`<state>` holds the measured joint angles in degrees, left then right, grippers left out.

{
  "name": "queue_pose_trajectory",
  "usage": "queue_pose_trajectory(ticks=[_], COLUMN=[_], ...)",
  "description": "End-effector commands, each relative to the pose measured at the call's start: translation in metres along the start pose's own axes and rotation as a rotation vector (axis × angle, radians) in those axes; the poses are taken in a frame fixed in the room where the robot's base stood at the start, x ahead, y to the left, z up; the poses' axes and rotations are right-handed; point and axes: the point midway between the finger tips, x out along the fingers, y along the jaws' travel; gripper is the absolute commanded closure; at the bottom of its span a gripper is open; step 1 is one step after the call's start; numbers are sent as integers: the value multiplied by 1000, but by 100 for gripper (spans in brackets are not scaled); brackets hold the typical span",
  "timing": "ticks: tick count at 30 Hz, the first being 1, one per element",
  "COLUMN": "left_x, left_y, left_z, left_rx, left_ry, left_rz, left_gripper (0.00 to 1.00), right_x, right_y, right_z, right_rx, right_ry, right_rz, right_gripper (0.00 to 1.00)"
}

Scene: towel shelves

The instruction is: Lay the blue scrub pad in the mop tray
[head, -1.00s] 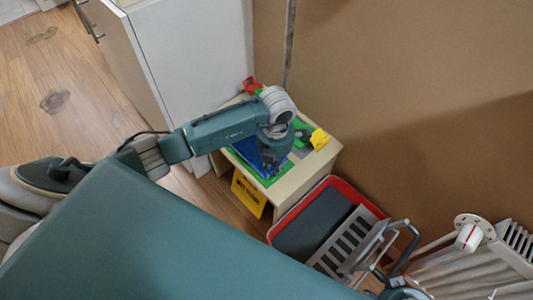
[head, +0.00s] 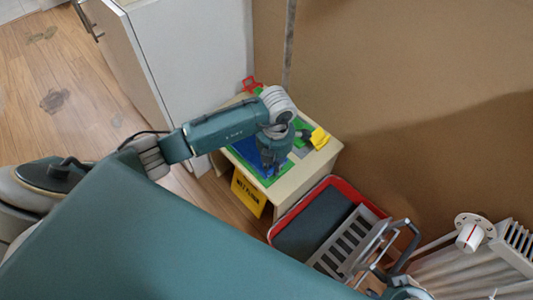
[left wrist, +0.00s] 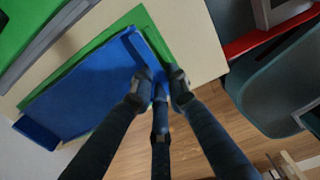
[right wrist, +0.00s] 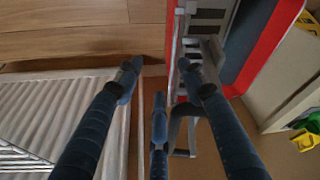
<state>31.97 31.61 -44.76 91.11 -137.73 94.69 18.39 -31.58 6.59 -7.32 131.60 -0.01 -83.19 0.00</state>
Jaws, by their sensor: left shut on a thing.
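The blue scrub pad (left wrist: 85,88) lies over a green pad on the pale low shelf top; in the head view the blue pad (head: 246,150) is partly hidden by my left gripper (head: 268,162). In the left wrist view my left gripper (left wrist: 160,85) is shut on the blue pad's edge. The mop tray appears to be the red-rimmed tray (head: 336,181) with a dark grey floor, right of the shelf. My right gripper (right wrist: 158,75) is open and empty, beside the tray's grey rack.
A yellow wet-floor sign (head: 249,193) hangs on the shelf front. A yellow item (head: 319,138) lies at the shelf's right end. A grey slotted rack (head: 345,243) occupies the tray's near part. A white radiator (head: 475,270) stands at right, by the brown wall.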

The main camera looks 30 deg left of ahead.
Motion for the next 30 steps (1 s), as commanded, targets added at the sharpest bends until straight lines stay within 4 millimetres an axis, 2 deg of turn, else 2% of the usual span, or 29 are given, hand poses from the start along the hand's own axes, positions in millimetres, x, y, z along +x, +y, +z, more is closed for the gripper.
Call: queue_pose_trajectory(ticks=[11, 30], left_x=[2, 4], left_y=[0, 0], left_z=[0, 0], left_rx=[0, 0], left_ry=[0, 0], left_rz=[0, 0], left_gripper=[100, 100], right_x=[-6, -12], right_y=[0, 1], right_z=[-5, -2], right_rx=[0, -2], right_ry=[17, 11], right_rz=[1, 3], right_gripper=[60, 60])
